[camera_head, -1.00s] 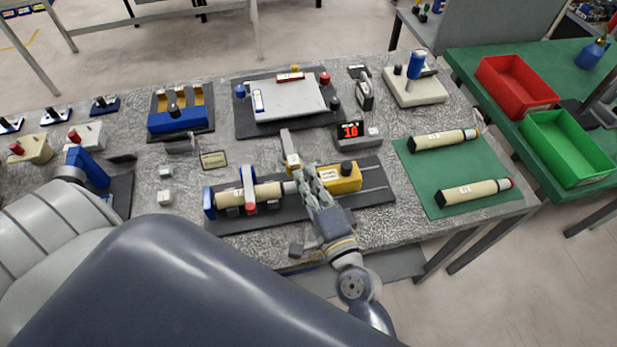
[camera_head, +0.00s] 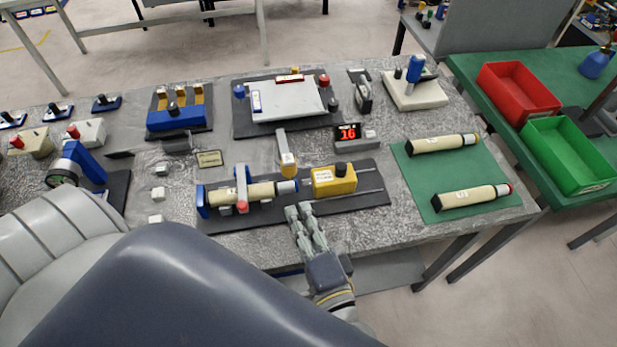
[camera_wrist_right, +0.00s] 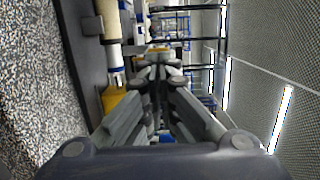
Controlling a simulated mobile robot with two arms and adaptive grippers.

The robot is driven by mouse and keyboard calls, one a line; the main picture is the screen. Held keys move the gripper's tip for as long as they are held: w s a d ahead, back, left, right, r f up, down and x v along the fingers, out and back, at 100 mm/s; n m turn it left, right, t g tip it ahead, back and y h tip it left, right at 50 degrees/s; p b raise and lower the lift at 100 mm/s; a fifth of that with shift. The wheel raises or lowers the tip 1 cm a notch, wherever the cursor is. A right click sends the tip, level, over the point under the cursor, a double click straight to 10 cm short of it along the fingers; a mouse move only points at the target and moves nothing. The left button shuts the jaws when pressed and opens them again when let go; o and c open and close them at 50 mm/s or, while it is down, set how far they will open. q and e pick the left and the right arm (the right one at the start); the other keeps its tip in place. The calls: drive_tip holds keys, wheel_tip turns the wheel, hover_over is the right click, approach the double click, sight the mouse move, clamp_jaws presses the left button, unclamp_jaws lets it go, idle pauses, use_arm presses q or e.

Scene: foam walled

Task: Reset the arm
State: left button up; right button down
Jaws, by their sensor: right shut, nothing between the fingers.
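My right gripper (camera_head: 299,209) is at the front edge of the dark fixture base (camera_head: 360,199) in the head view. It is shut and empty, just in front of the yellow block (camera_head: 335,180) and apart from it as far as I can tell. In the right wrist view the closed fingers (camera_wrist_right: 157,62) point forward with nothing between them. A cream cylinder (camera_head: 261,190) lies in the blue-ended fixture to the left of the gripper. My left gripper does not show.
A green mat (camera_head: 428,189) with two cream cylinders lies right. A red bin (camera_head: 517,90) and a green bin (camera_head: 568,155) stand on the side table. A display reading 16 (camera_head: 347,132) and a pale plate (camera_head: 287,99) sit behind the fixture. Small white cubes (camera_head: 158,193) lie left.

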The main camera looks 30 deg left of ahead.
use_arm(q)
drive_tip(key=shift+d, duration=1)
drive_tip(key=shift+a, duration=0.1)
